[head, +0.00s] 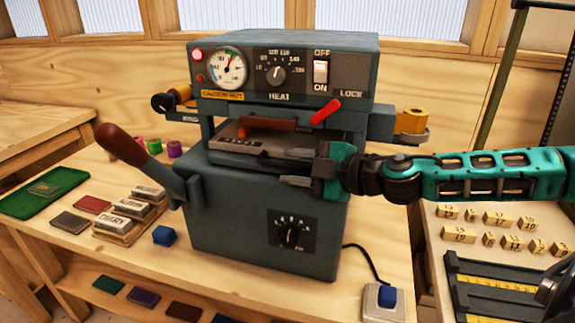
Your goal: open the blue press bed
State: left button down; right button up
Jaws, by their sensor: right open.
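The blue-grey press (235,230) stands on the wooden bench in the middle of the head view. Its bed (233,148) shows as a flat grey slab with type-like marks, in the opening below the control panel. A red-brown bar handle (268,124) lies above the bed, under the panel. My right gripper (280,168), teal with dark fingers, reaches in from the right at the bed's front right edge. It is open, and the picture does not show whether it touches the bed. It hides the bed's right end. My left gripper is not in view.
A long brown-handled lever (122,145) juts out on the press's left. A red lock lever (325,111) sits below the panel. A gold foil roll (412,121) sticks out at the right. Stacked blocks (120,222) and a blue cube (164,236) lie to the left.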

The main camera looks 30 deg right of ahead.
jog(key=shift+s, duration=0.1)
grip_shut()
dwell(0.3)
